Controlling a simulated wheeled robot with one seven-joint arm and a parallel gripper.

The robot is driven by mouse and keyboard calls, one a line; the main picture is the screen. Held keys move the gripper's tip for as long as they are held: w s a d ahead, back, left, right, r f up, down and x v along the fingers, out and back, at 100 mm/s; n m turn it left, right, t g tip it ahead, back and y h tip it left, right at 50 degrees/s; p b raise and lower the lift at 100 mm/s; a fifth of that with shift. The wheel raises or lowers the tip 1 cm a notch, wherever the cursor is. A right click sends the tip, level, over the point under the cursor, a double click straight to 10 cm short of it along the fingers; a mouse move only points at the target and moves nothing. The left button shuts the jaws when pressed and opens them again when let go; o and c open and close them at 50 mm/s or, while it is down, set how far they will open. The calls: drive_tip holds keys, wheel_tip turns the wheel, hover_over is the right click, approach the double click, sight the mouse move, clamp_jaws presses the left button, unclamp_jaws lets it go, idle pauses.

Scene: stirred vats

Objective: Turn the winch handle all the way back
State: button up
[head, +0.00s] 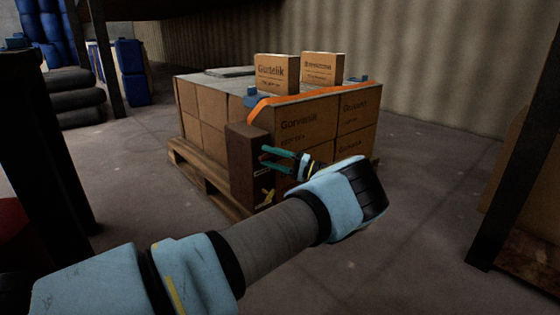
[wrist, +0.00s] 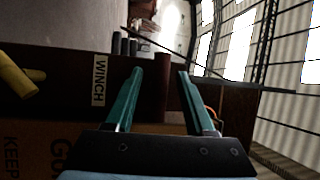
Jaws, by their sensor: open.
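A dark brown winch box (head: 243,165) stands upright at the near corner of a stack of cartons. In the wrist view its face carries a white "WINCH" label (wrist: 99,80). A yellow bar (wrist: 18,80), which looks like the winch handle, juts out at the left of the wrist view. In the head view the yellow part (head: 267,196) shows low beside the box, below my gripper (head: 264,158). My gripper's teal fingers are open near the upper part of the box. A dark red-brown upright piece (wrist: 162,85) shows between the fingers; I cannot tell whether they touch it.
Cartons (head: 310,125) with an orange strap (head: 312,95) sit on a wooden pallet (head: 205,178). Two smaller boxes (head: 277,74) stand on top. A dark post (head: 500,190) is at the right and another (head: 50,140) at the left. The floor (head: 400,240) around the pallet is mostly clear.

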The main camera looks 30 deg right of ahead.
drive_tip(key=p+v, duration=0.1)
drive_tip(key=v, duration=0.9)
drive_tip(key=shift+p, duration=0.3)
drive_tip(key=shift+s+d+f, duration=0.1)
drive_tip(key=shift+s+d, duration=0.05)
drive_tip(key=shift+s, duration=0.05)
